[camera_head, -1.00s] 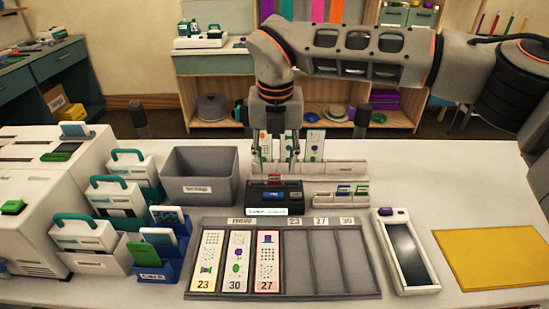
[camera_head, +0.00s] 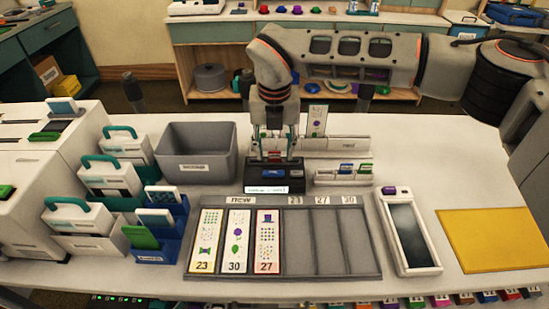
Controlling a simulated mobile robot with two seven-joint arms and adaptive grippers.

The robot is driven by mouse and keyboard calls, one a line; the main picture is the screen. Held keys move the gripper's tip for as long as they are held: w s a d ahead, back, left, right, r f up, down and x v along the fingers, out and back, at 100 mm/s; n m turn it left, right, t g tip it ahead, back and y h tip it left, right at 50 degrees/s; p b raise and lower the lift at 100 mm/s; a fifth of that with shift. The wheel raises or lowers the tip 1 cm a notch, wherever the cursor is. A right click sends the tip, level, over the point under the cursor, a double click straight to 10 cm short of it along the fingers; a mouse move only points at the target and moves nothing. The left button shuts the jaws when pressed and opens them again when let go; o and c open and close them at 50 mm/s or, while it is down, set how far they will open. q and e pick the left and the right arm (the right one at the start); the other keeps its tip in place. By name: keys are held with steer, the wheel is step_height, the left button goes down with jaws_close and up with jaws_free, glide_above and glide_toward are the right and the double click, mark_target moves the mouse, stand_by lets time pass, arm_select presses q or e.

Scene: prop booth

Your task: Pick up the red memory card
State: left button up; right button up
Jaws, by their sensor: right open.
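The black card reader (camera_head: 265,187) stands on the white table behind the slotted tray, with a blue card and a lit label on it. The red memory card (camera_head: 275,160) is at the back of the reader, and only a small dark red bit of it shows between my fingers. My right gripper (camera_head: 276,157) points straight down over the back of the reader, open, one finger to each side of the card. I cannot tell whether the fingers touch it. My left gripper is not in view.
A grey bin (camera_head: 195,165) stands left of the reader, and a small white card rack (camera_head: 343,180) stands right. The grey tray (camera_head: 345,270) holds three cards under "new". A handheld device (camera_head: 408,232) and a yellow mat (camera_head: 495,240) lie to the right.

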mark_target(275, 152)
steer(key=c, duration=0.8)
steer(key=shift+w+r, duration=0.1)
steer(key=shift+r, duration=0.4)
step_height(275, 152, up, 9)
